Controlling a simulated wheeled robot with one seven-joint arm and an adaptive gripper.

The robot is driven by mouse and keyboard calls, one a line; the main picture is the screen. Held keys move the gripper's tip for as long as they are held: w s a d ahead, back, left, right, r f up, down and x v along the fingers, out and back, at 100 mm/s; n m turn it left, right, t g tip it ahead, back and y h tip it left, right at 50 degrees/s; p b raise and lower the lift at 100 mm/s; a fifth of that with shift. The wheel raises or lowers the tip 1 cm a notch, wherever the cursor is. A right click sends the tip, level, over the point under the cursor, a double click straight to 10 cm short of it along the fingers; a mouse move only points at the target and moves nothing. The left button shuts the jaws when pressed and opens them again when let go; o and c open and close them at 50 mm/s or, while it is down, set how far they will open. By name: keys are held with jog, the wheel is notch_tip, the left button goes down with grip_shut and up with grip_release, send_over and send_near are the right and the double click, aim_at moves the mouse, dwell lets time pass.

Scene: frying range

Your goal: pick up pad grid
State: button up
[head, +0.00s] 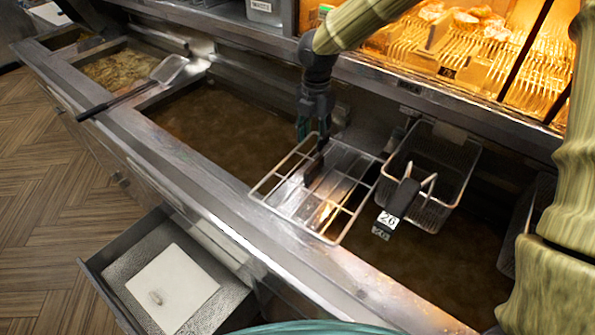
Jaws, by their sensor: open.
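The pad grid, which I take to be the flat metal wire frame (288,206) with rectangular openings, lies tilted across the fryer's front ledge and the oil vat, right of centre. My gripper (309,150) hangs from above at the grid's far left side, fingers pointing down. Its jaws are open, one finger by the far corner and a dark finger over the grid's bars. I cannot tell whether either finger touches the grid. Part of the grid's far edge is hidden behind the gripper.
A wire fry basket (428,175) with a black handle labelled 26 stands just right of the grid. Oil vats (220,125) lie left and below. A skimmer (168,69) rests across the left divider. An open drawer (112,272) holds a white pad (180,285). A lit food warmer (470,45) is behind.

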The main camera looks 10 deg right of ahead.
aim_at(314, 164)
jog(key=shift+s+d+f, duration=0.2)
jog(key=shift+f, duration=0.1)
notch_tip(314, 164, down, 3)
jog(key=shift+d+f+p, duration=0.15)
jog(key=shift+p, duration=0.25)
jog(key=shift+s+f+p, duration=0.2)
jog(key=shift+f+p, duration=1.05)
jog(key=shift+f, duration=2.25)
grip_shut()
